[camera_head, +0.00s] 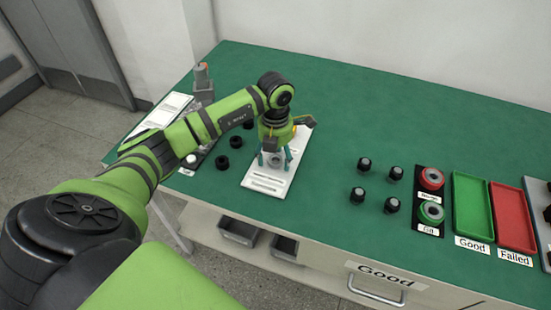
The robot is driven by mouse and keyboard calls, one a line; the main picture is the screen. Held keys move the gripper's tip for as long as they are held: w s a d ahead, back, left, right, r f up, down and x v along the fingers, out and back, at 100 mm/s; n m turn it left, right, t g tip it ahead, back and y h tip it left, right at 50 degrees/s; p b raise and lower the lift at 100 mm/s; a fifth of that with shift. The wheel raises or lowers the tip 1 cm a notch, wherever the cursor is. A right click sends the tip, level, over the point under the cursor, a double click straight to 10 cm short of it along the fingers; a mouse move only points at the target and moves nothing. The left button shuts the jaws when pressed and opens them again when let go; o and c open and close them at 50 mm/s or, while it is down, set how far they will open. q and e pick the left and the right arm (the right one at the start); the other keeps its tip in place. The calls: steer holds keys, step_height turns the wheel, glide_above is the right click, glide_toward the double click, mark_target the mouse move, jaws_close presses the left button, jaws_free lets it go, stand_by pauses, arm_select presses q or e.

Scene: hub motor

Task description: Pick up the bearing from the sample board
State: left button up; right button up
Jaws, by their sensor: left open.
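The sample board (266,186) is a white rectangular plate with cut-outs, lying on the green table. A small grey ring, the bearing (275,160), shows on the board between the fingers of my left gripper (275,160). The left gripper points down over the board, with its teal fingertips apart on either side of the bearing. I cannot tell whether the fingertips touch it. The gripper body and wrist hide the far part of the board. My right gripper is not in view.
Several black cylinders (364,164) stand right of the board, beside red and green buttons (431,179). A green tray (474,204) and a red tray (513,215) lie at the right. Black rings (222,162) lie left of the board. The table's back middle is clear.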

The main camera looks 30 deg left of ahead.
arm_select(q)
steer(key=c, duration=1.2)
steer(key=shift+c, duration=0.2)
